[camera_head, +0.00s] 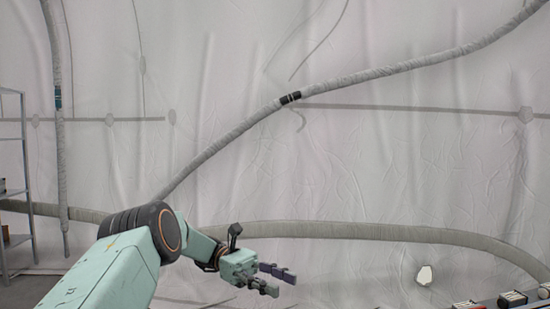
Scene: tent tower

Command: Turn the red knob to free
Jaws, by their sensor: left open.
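My left arm comes in from the lower left. My left gripper (279,280) is open and empty at the lower middle, in front of the white tent wall (300,170). Its dark fingers point right. No red knob can be clearly made out in this view. My right gripper is not in view.
A metal shelf (14,180) stands at the far left. Grey wrapped hoses (390,231) run along the tent wall, with one rising diagonally to the upper right. Several small boxes (512,299) sit at the lower right edge. The air around my left gripper looks clear.

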